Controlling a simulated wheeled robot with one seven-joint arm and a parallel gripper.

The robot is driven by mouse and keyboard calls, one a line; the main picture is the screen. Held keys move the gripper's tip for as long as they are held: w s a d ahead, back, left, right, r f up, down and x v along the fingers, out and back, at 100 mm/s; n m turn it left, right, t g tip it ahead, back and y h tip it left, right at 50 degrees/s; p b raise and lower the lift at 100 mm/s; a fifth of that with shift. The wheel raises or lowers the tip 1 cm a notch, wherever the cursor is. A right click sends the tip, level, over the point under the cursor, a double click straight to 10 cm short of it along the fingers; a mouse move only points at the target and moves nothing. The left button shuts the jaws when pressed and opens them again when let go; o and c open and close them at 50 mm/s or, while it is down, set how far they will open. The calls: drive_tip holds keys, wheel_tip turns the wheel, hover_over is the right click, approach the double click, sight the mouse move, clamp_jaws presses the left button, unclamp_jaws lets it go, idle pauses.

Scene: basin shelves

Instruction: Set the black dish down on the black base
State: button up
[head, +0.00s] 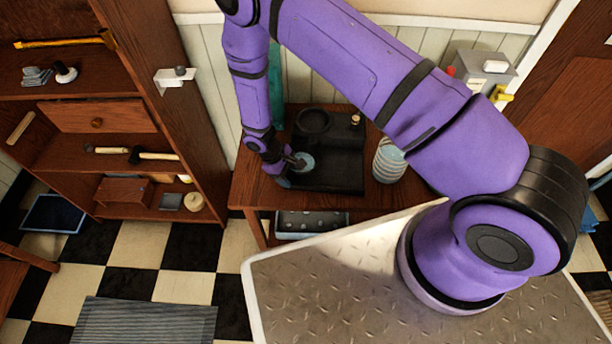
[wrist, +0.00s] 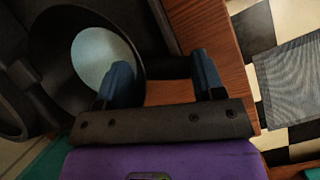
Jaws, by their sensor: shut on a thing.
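The black dish (wrist: 66,68) has a round black wall and a pale blue-grey inside. In the head view its pale inside (head: 304,162) shows at the front left of the black base (head: 340,177). My gripper (wrist: 163,68) is shut on the dish, with a dark part of it between the blue fingers. In the head view my gripper (head: 292,161) is at the dish's left side. The black base lies on the wooden table and has a round ring (head: 314,121) at its back left. I cannot tell whether the dish touches the base.
A pale ribbed jar (head: 389,160) stands right of the base. A small knob (head: 355,118) rises at its back right. A blue-grey tray (head: 311,222) sits below the tabletop (head: 254,190). Shelves with tools (head: 110,190) stand at the left.

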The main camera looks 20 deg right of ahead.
sight(306, 177)
drive_tip(key=shift+s+d+f, duration=0.1)
drive_tip(key=shift+s+d, duration=0.35)
drive_tip(key=shift+d, duration=0.35)
drive_tip(key=shift+s+d+r, duration=0.1)
drive_tip(key=shift+s+d, duration=0.35)
drive_tip(key=shift+d, duration=0.4)
drive_tip(key=shift+s+d+f, duration=0.1)
drive_tip(key=shift+s+d, duration=0.35)
drive_tip(key=shift+d, duration=0.35)
drive_tip(key=o, duration=1.5)
drive_tip(key=shift+f, duration=0.1)
drive_tip(key=shift+c, duration=0.2)
